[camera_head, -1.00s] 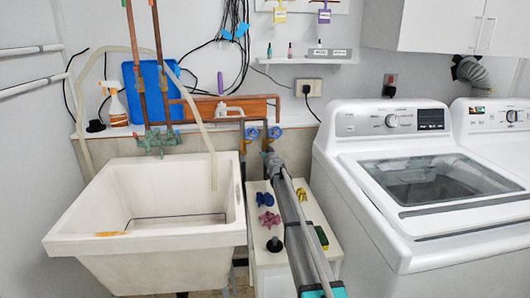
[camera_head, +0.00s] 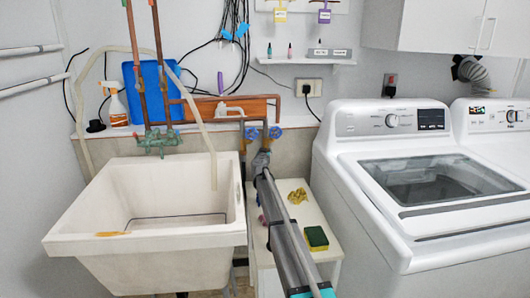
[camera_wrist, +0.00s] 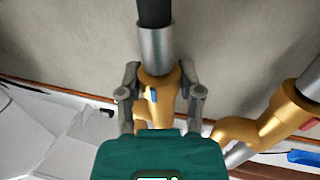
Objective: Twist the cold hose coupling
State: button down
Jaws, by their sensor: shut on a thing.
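In the wrist view, the cold hose coupling (camera_wrist: 158,82) is a brass fitting with a small blue mark, below a silver sleeve (camera_wrist: 155,45) and a black hose (camera_wrist: 154,12). My gripper (camera_wrist: 159,78) has one finger on each side of the brass and is shut on it. A second brass fitting (camera_wrist: 290,105) with a red mark stands apart at the right. In the head view, my gripper (camera_head: 262,156) is at the wall below two blue valve handles (camera_head: 276,132); the coupling itself is too small or hidden to make out there.
A white sink (camera_head: 140,240) stands left of my arm and a white washing machine (camera_head: 410,180) right of it. Copper pipes (camera_head: 135,70) run up the wall.

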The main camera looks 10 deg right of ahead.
jog(key=shift+c, duration=1.2)
grip_release()
jog(key=shift+s, duration=0.1)
jog(key=v, duration=0.7)
jog(key=shift+s, duration=0.2)
jog(key=shift+a, duration=0.1)
